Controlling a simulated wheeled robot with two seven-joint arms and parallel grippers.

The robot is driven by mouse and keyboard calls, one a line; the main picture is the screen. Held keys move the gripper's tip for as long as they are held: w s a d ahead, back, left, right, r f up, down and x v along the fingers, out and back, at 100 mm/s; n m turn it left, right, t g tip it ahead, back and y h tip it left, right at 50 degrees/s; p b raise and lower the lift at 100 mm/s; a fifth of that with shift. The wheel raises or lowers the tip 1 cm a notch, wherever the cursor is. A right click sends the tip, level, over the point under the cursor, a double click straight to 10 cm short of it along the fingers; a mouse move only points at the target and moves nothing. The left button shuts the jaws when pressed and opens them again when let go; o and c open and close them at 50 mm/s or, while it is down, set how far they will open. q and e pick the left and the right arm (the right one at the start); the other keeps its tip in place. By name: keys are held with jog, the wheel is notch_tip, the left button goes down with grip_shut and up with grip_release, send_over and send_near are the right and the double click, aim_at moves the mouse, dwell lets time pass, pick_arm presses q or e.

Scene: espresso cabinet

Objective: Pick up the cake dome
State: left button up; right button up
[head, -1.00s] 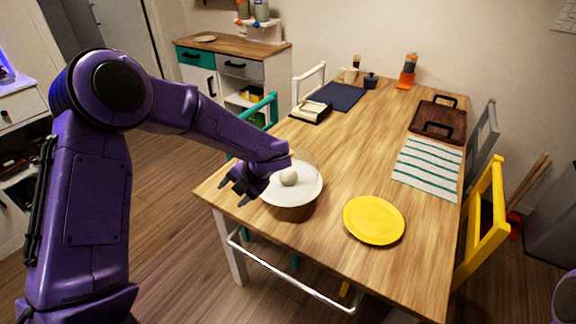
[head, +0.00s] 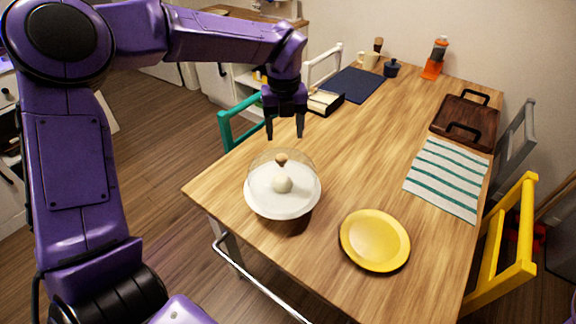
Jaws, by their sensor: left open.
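The cake dome (head: 300,164) is clear, with a small wooden knob on top. It sits over a white cake stand (head: 265,207) near the table's near left corner, and a pale round item (head: 282,185) shows through it. My left gripper (head: 285,134) is open and empty, fingers pointing down. In the picture it is just above the knob; the exact height gap is hard to judge. My right gripper is out of view.
A yellow plate (head: 375,241) lies right of the stand on the wooden table (head: 345,150). A striped cloth (head: 447,178) and a dark tray (head: 464,122) are on the right. A book (head: 325,102) and blue mat (head: 351,85) lie farther back. Chairs flank the table.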

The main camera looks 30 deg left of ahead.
aim_at(282, 157)
pick_arm(q)
jog(key=f, duration=0.2)
jog(key=f+p, duration=0.1)
jog(key=f, duration=0.2)
jog(key=f+p, duration=0.1)
jog(key=f, duration=0.2)
jog(key=shift+s+a, duration=0.3)
jog(key=shift+a, duration=0.1)
jog(key=shift+f, duration=0.2)
grip_shut()
